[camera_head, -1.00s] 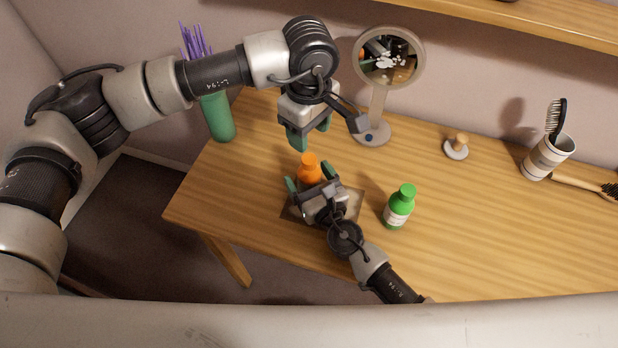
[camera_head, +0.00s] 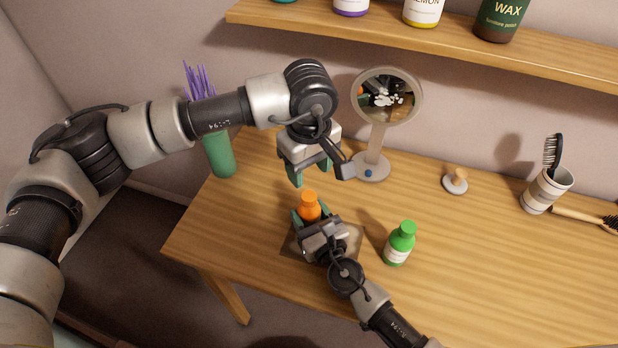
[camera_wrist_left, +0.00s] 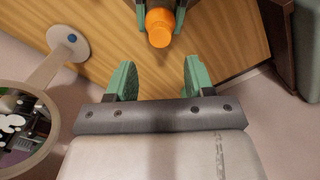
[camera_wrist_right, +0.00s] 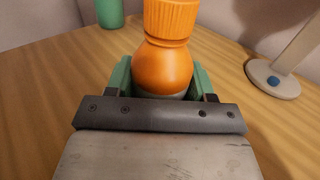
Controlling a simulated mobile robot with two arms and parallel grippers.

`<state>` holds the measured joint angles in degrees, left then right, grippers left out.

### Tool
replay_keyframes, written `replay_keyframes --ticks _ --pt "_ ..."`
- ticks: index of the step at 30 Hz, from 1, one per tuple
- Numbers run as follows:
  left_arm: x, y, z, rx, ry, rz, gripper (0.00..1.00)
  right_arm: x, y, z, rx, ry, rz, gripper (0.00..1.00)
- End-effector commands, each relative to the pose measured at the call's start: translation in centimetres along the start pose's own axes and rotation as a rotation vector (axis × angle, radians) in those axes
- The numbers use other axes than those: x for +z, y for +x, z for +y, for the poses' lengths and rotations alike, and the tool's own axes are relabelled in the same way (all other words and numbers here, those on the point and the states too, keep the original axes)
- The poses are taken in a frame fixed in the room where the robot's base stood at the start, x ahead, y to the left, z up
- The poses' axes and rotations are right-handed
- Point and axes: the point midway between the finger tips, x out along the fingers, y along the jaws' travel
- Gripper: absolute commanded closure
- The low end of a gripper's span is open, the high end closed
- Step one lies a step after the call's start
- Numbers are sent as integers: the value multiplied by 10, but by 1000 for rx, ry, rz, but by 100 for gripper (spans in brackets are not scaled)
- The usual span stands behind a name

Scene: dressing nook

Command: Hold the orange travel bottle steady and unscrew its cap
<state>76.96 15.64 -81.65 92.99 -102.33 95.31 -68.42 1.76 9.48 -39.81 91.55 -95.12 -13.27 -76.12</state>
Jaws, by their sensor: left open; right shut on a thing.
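The orange travel bottle (camera_head: 309,212) stands upright on the dressing table, and its ribbed orange cap (camera_wrist_right: 171,19) is on top in the right wrist view. My right gripper (camera_head: 310,221) is shut around the bottle's body, with a green finger on each side, below the cap. The bottle's lower part is hidden by this gripper. My left gripper (camera_head: 312,176) is open and empty, above and behind the bottle in the head view. In the left wrist view the cap (camera_wrist_left: 159,27) shows beyond the open left fingers (camera_wrist_left: 158,80), apart from them.
A green bottle (camera_head: 399,243) stands right of my right gripper. A round mirror (camera_head: 371,167) stands close to my left gripper. A mat (camera_head: 351,240) lies under the right gripper. A green vase (camera_head: 220,157) is at left; a knob stand (camera_head: 455,183) and cup (camera_head: 545,191) are at right.

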Motion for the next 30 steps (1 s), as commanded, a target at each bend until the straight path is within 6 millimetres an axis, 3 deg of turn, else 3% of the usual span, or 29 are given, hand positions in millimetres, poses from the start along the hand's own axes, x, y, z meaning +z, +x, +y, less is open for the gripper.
replay_keyframes --ticks 12,18,25,30 --pt "0 0 0 0 852 0 47 -1 0 0 0 0 2 100" --pt "0 0 0 0 1166 0 47 -1 0 0 0 0 2 100" --pt "0 2 0 -1 1322 -1 47 -1 0 0 0 0 2 100" --pt "0 20 0 -1 1332 -4 47 -1 0 0 0 0 2 100"
